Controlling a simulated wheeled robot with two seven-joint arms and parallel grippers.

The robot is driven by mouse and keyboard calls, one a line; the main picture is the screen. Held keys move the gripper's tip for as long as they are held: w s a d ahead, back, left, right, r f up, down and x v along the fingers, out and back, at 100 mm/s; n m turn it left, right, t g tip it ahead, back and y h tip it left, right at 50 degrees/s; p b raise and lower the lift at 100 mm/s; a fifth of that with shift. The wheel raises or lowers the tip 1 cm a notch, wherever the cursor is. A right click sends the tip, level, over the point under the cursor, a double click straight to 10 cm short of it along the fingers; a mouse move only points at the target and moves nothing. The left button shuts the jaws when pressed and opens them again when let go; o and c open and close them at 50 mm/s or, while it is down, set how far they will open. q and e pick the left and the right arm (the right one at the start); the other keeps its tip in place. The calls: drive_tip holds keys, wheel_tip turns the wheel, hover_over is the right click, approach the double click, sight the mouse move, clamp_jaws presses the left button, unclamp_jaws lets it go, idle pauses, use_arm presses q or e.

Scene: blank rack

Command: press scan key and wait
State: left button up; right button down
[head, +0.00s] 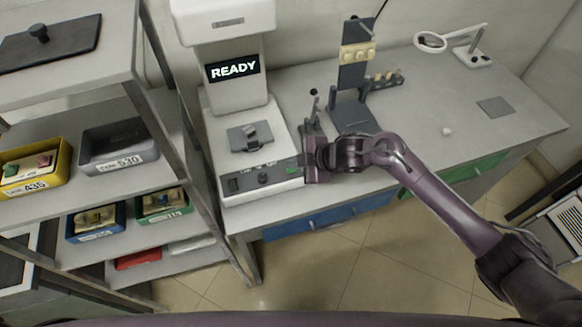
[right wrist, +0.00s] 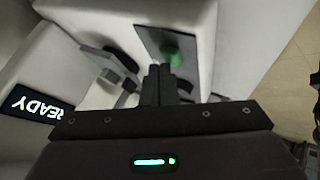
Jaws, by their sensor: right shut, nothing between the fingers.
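The white scanning machine (head: 230,110) stands on the bench with its display (head: 232,68) reading READY. The display also shows in the right wrist view (right wrist: 34,104). On its front panel are dark controls and a green key (head: 293,170); the green key also shows in the right wrist view (right wrist: 174,58), just beyond my fingertips. My right gripper (head: 300,160) is shut and empty, with its fingertips at the right end of the panel near the green key. I cannot tell whether they touch it. A grey plate with a small metal part (head: 250,134) lies on the machine's bed. My left gripper is not in view.
A shelf rack on the left holds a yellow bin (head: 40,187), a grey bin (head: 112,162), a blue bin (head: 94,238) and a green bin (head: 163,220). A dark stand (head: 352,75) and a ring magnifier (head: 432,42) stand on the bench. The bench's right side is mostly clear.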

drive_tip(key=shift+f, duration=0.35)
drive_tip(key=shift+r, duration=0.1)
idle(0.5)
drive_tip(key=shift+r+p, duration=0.65)
drive_tip(key=shift+r, duration=0.15)
wheel_tip(320, 180, up, 5)
drive_tip(key=p, duration=0.4)
idle(0.5)
